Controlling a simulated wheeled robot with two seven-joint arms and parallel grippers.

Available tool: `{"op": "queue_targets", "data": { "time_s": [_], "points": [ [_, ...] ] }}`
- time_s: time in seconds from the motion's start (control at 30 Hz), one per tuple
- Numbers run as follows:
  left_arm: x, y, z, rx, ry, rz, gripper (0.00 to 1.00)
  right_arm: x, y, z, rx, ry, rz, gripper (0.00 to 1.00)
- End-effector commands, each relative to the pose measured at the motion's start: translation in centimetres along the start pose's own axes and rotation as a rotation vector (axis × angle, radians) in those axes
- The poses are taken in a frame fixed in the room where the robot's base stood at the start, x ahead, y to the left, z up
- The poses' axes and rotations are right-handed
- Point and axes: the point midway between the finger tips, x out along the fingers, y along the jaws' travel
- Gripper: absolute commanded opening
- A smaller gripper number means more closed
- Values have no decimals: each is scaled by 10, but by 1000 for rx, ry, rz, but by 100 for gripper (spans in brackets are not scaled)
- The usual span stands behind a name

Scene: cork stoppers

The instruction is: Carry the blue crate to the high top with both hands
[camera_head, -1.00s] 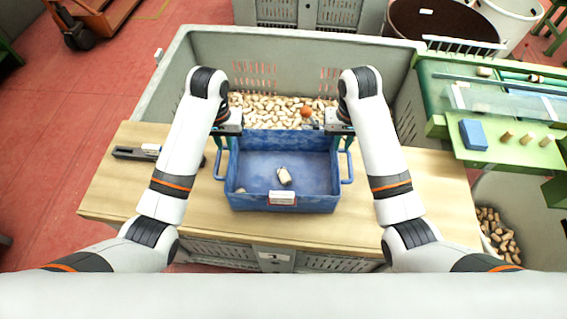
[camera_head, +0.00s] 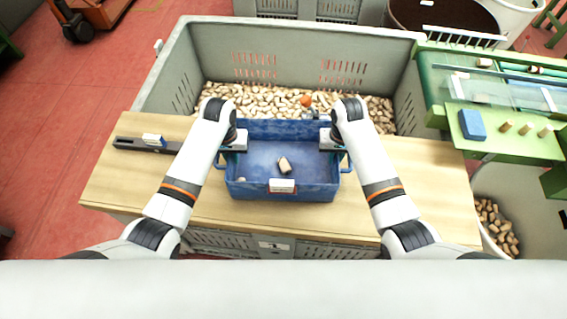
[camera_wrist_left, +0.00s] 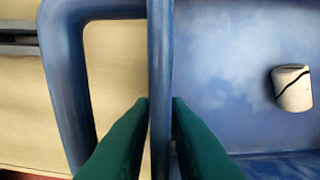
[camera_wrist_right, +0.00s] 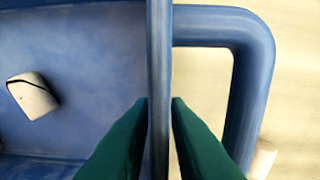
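The blue crate (camera_head: 262,195) sits on a light wooden top (camera_head: 130,190). It has a looped handle at each side, a white label on its front and a cork (camera_head: 284,165) inside. My left gripper (camera_head: 236,146) has its green fingers (camera_wrist_left: 160,103) either side of the crate's left rim, close against it. My right gripper (camera_head: 328,145) holds the right rim the same way, with its fingers (camera_wrist_right: 160,103) against both faces. The handles lie outside the fingers. I cannot tell which surface is the high top.
A big grey bin (camera_head: 205,45) of loose corks, with an orange ball (camera_head: 306,101), stands behind the crate. A dark bar-shaped tool (camera_head: 135,144) lies at left. A green bench (camera_head: 500,145) with a blue block (camera_head: 472,124) and several corks stands at right.

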Motion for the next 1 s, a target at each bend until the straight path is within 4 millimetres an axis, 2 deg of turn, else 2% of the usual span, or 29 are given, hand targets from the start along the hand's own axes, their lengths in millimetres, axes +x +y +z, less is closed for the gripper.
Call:
{"op": "queue_targets", "data": {
  "time_s": [0.13,0.4,0.43,0.5,0.53,1.0],
  "points": [
    [8,0,0,0,0,0,15,8,0,0,-1,0,0,15],
    [9,0,0,0,0,0,15,9,0,0,-1,0,0,15],
    [9,0,0,0,0,0,14,9,0,0,-1,0,0,14],
    [9,0,0,0,0,0,2,9,0,0,-1,0,0,2],
    [9,0,0,0,0,0,0,9,0,0,-1,0,0,0],
    [6,0,0,0,-2,0,0,6,0,0,-1,-1,1,0]
  ]
}}
